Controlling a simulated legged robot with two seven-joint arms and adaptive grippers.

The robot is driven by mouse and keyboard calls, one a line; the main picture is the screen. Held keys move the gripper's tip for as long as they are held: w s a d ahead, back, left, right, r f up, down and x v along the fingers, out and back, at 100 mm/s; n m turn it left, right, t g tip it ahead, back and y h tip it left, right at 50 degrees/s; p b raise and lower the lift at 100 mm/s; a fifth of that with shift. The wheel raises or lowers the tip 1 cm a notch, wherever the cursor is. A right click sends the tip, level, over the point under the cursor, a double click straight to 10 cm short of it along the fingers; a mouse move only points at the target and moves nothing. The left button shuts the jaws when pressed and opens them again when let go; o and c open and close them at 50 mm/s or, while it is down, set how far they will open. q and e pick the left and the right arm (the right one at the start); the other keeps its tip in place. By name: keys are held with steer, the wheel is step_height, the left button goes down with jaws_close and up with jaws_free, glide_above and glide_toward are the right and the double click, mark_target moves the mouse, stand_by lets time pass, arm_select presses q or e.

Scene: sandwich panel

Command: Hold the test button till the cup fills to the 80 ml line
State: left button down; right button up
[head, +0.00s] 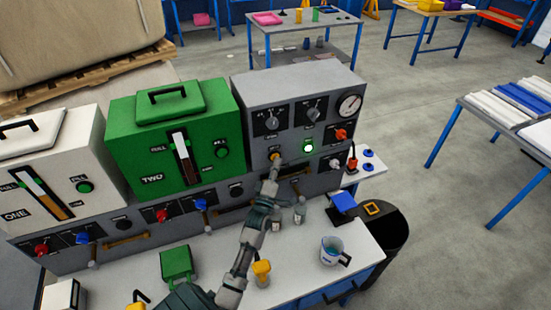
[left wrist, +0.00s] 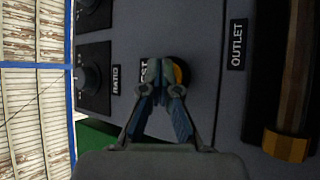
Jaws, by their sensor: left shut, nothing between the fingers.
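The test button (head: 276,155) is a small orange-yellow knob on the grey machine's front panel. In the left wrist view the button (left wrist: 178,72) shows behind my fingertips, beside a label partly covered by them. My left gripper (head: 274,163) is shut and empty, with its tips at the button. In the left wrist view the gripper (left wrist: 163,70) covers part of the button, and I cannot tell whether it is pressed in. A small clear cup (head: 300,213) stands on the bench below the panel. Its level and lines are too small to read.
A jug (head: 332,250) with blue on it stands at the bench's right. The outlet pipe (left wrist: 290,130) is at the right of the left wrist view. A green dispenser (head: 174,140) stands left of the grey machine.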

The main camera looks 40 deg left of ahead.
arm_select(q)
steer(key=shift+d, duration=0.1)
stand_by(0.3)
steer(key=shift+s+d+p, duration=0.3)
steer(key=shift+d+p, duration=0.15)
steer(key=shift+d, duration=0.1)
steer(key=d, duration=0.1)
steer(key=s+d+p, duration=0.1)
steer(key=d, duration=0.1)
steer(key=s+d+p, duration=0.1)
steer(key=shift+s+d, duration=0.15)
steer(key=shift+d, duration=0.1)
stand_by(0.6)
